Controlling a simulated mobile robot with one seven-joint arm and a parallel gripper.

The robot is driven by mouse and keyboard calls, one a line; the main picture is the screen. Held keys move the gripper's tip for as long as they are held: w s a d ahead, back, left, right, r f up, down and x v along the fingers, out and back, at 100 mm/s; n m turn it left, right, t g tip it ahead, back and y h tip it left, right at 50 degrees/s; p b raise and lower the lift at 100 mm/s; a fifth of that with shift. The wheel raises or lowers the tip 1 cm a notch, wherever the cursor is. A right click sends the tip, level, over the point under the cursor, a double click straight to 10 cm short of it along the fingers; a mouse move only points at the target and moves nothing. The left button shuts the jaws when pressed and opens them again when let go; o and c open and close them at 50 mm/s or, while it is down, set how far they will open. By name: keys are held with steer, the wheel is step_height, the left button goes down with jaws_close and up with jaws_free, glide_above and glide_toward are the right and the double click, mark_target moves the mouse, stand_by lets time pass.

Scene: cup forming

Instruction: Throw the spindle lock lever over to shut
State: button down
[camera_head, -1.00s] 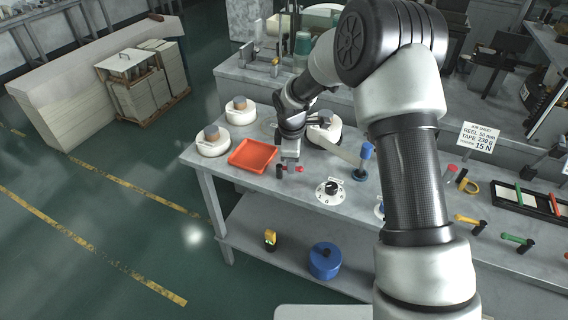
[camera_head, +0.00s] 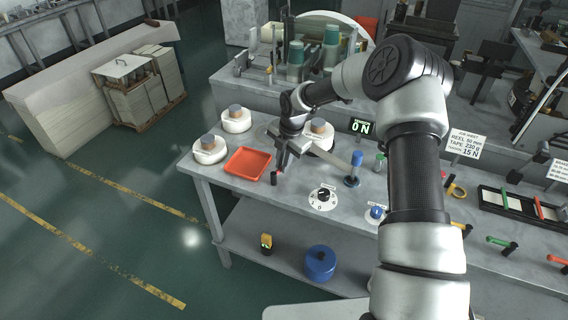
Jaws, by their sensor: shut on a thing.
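The spindle lock lever appears as a short dark post (camera_head: 274,178) with a red-tipped handle (camera_head: 281,172), at the front edge of the bench, just right of the orange tray. My gripper (camera_head: 280,168) reaches down from the back and is shut on the lever at its red end. The fingers partly cover the handle, so its exact angle is hard to tell. The spindle behind, with a white reel (camera_head: 330,139) and grey hub, is partly hidden by my wrist.
The orange tray (camera_head: 232,167) and two white reels (camera_head: 208,157) (camera_head: 236,126) stand to the left. A dial (camera_head: 323,197), a blue-topped post (camera_head: 356,160) and a display reading 0 N (camera_head: 361,127) are to the right. My arm hides part of the bench.

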steer(key=shift+w+a+n+g, duration=0.15)
steer(key=shift+w+a+n, duration=0.1)
steer(key=shift+n, duration=0.6)
steer(key=shift+w+a+n+g, duration=0.15)
steer(key=shift+w+n, duration=0.1)
steer(key=shift+n, duration=0.6)
steer(key=c, duration=1.8)
jaws_free()
step_height(320, 180, up, 17)
steer(key=s+d, duration=0.1)
steer(key=d, duration=0.2)
steer(key=shift+s+b, duration=0.3)
steer(key=shift+r, duration=0.2)
